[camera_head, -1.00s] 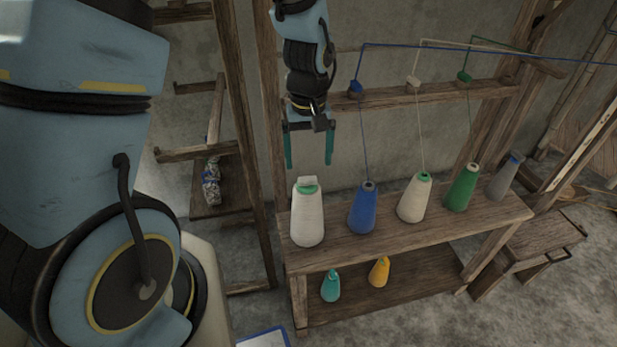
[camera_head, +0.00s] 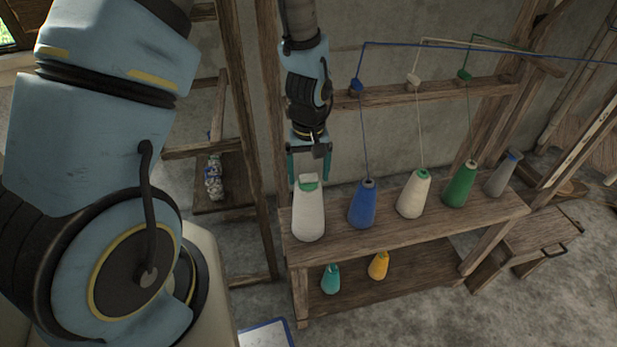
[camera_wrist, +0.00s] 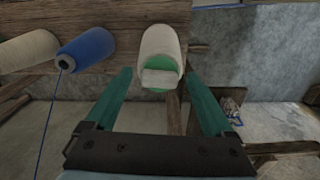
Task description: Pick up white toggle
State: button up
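The white toggle (camera_head: 308,179) is a small pale block on the green top of the large white spool (camera_head: 308,215), at the left end of the shelf. In the wrist view the toggle (camera_wrist: 160,78) sits on the green cap of the white spool (camera_wrist: 161,38), between the lines of the two fingers. My gripper (camera_head: 309,173) is open, teal fingers pointing down, just above and around the spool's top. In the wrist view my gripper (camera_wrist: 159,75) has its fingertips on either side of the toggle, with gaps visible; no contact shows.
A blue spool (camera_head: 363,205) stands right of the white one, then cream (camera_head: 412,195), green (camera_head: 461,187) and grey (camera_head: 502,176) spools. Threads rise to a wooden rail (camera_head: 430,92). A wooden post (camera_head: 259,140) is close on the left. Small teal and yellow spools stand below.

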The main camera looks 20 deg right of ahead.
grip_shut()
dwell(0.5)
